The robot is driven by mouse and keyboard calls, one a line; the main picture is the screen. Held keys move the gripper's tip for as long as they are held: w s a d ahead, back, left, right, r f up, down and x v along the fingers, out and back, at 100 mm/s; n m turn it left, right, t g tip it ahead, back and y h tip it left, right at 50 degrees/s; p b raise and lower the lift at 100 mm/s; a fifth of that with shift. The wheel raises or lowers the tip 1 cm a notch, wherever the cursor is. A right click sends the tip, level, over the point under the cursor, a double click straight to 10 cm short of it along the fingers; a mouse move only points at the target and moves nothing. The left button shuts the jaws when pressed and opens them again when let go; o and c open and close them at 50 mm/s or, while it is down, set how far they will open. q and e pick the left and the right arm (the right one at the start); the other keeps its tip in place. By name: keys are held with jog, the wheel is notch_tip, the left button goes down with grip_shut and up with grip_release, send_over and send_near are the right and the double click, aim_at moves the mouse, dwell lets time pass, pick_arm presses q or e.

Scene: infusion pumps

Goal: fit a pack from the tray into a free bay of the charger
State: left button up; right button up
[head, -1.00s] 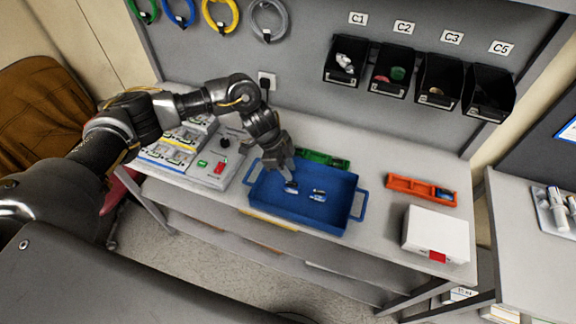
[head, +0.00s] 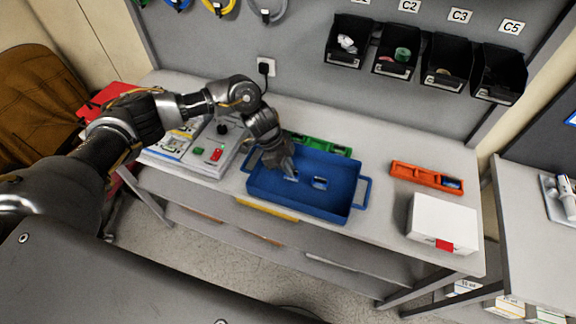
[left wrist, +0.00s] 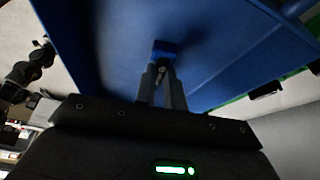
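The blue tray (head: 345,212) stands on the bench with two small blue-and-white packs in it. One pack (head: 320,183) lies free near the tray's middle. The other pack (head: 292,179) is at the fingertips of my left gripper (head: 287,172), low inside the tray. In the left wrist view the fingers (left wrist: 162,75) are close together on a small blue pack end (left wrist: 165,46). My right gripper is not in view.
A grey panel (head: 222,148) with green and red parts stands between charger and tray. A green holder (head: 320,145) is behind the tray. An orange holder (head: 425,176) with a blue item and a white box (head: 440,222) are at right. Black bins (head: 395,60) hang behind.

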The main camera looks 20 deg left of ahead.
pick_arm(q)
grip_shut()
notch_tip(320, 180, up, 6)
jog(key=p, duration=0.5)
jog(key=shift+f, duration=0.25)
jog(key=shift+r+p, duration=0.65)
jog(key=shift+r, duration=0.55)
jog(key=s+a+r+n+t+b, duration=0.1)
jog(key=s+a+n+b, duration=0.5)
jog(key=b, duration=0.8)
jog(key=s+a+t, duration=0.1)
jog(key=s, duration=0.2)
jog(key=shift+r+y, duration=0.15)
jog(key=shift+y, duration=0.25)
